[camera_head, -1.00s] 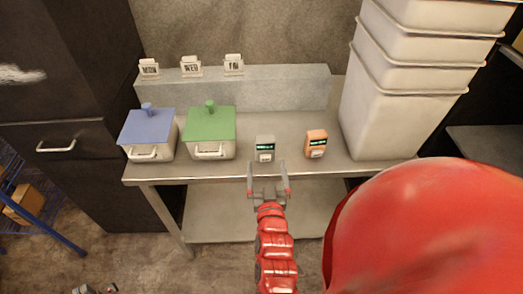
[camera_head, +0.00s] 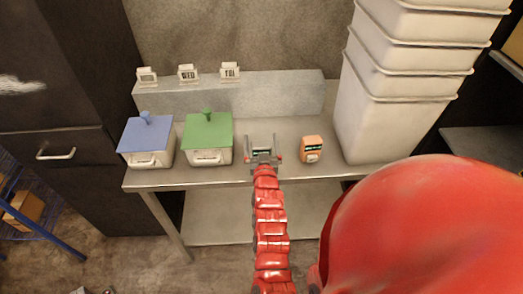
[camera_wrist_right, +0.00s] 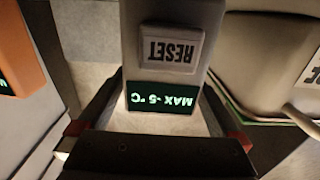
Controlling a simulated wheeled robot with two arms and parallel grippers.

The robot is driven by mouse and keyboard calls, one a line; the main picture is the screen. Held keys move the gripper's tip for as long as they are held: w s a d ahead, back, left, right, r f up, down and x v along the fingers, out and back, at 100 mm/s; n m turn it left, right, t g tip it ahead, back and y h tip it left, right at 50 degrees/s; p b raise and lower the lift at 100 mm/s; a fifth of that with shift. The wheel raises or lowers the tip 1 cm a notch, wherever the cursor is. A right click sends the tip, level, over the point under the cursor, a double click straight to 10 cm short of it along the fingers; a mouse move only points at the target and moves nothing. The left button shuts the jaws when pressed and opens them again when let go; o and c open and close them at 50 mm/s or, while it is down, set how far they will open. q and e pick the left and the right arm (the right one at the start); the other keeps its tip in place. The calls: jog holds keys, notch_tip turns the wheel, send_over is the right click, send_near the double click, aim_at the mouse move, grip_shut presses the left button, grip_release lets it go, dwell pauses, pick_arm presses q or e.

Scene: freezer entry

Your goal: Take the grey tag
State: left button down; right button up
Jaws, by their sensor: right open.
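The grey tag (camera_head: 262,155) stands upright near the front edge of the steel table, mostly hidden behind my right gripper (camera_head: 263,152). In the wrist view the grey tag (camera_wrist_right: 170,60) appears upside down, with a RESET button and a dark display reading MAX -5 °C. My right gripper (camera_wrist_right: 158,125) is open, with one finger on each side of the tag's display end. Whether the fingers touch it cannot be told. Only small grey bits, probably my left gripper (camera_head: 80,291), show at the bottom left edge; its jaws cannot be made out.
An orange tag (camera_head: 311,149) stands to the right. A green-lidded box (camera_head: 207,157) and a blue-lidded box (camera_head: 146,160) stand left. Day cards line the raised grey ledge (camera_head: 235,98). Stacked white bins (camera_head: 385,125) block the table's right end.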

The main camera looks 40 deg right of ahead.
jog(key=shift+w+d, duration=0.25)
jog(key=shift+w, duration=0.2)
jog(key=c, duration=1.3)
jog(key=shift+o, duration=0.2)
jog(key=shift+a+r, duration=0.1)
jog(key=shift+r, duration=0.05)
